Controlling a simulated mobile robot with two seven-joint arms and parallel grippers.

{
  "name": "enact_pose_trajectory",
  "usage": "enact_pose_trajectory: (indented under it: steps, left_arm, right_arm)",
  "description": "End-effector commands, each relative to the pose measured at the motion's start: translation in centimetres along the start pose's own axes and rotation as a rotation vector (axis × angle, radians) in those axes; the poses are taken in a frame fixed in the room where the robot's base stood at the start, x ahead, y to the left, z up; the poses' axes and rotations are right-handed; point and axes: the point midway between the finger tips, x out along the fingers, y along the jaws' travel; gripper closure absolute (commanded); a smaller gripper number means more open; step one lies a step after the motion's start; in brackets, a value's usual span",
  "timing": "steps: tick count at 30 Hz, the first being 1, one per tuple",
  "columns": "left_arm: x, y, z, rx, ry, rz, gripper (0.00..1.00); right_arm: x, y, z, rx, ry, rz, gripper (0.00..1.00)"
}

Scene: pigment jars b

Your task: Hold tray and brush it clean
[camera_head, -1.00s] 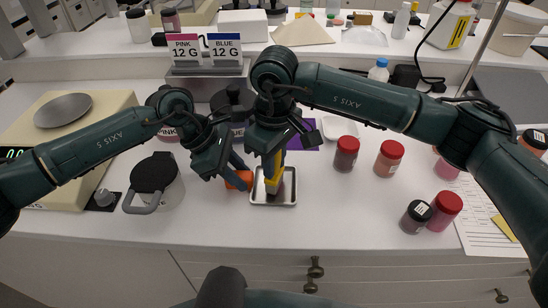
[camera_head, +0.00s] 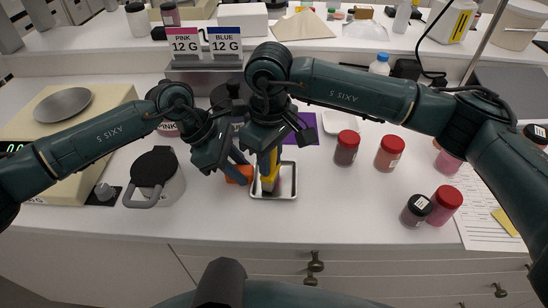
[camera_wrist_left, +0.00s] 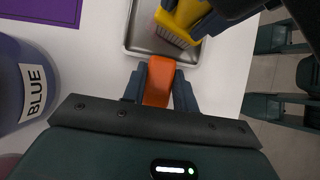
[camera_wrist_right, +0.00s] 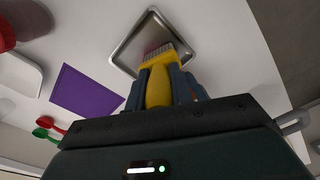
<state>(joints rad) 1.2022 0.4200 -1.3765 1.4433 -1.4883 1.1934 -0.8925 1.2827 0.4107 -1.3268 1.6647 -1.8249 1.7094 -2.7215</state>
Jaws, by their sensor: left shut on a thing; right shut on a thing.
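A small metal tray (camera_head: 295,182) lies on the white counter; it also shows in the left wrist view (camera_wrist_left: 130,38) and the right wrist view (camera_wrist_right: 125,52). My left gripper (camera_head: 232,168) is shut on an orange block-like piece (camera_wrist_left: 158,82) at the tray's edge; whether that piece is fixed to the tray I cannot tell. My right gripper (camera_head: 264,160) is shut on a yellow brush (camera_wrist_right: 158,85). Its pale bristles point down over the tray's inside, with a small reddish patch by their tips. Whether the bristles touch the tray floor is unclear.
Red-lidded jars (camera_head: 346,147) and a black-lidded jar (camera_head: 416,210) stand to the right. A black-lidded jug (camera_head: 155,178) and a scale (camera_head: 65,115) stand left. A purple sheet (camera_head: 306,130) lies behind the tray. The counter in front is clear.

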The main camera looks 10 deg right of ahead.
Motion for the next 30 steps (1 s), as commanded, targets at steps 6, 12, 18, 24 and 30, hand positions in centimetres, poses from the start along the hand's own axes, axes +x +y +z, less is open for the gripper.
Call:
enact_pose_trajectory:
  steps: [6,12,18,24,30]
  left_arm:
    - [0.5,-0.2,-0.6,-0.003,0.012,-0.008,1.00]
    - [0.6,-0.3,-0.5,0.005,0.012,-0.011,1.00]
    - [0.6,-0.4,-0.4,0.004,0.011,-0.013,1.00]
    - [0.6,-0.3,-0.5,0.000,0.010,-0.012,1.00]
    - [0.5,-0.3,-0.5,-0.003,0.010,-0.012,1.00]
  right_arm:
    - [0.1,0.7,-0.6,0.002,0.001,0.001,1.00]
    - [0.2,1.7,-0.8,0.008,0.002,0.003,1.00]
    - [0.0,2.3,-0.4,0.007,0.002,0.004,1.00]
    - [0.1,2.2,0.4,0.003,0.001,0.003,1.00]
    - [0.3,1.7,1.1,0.001,-0.001,0.001,1.00]
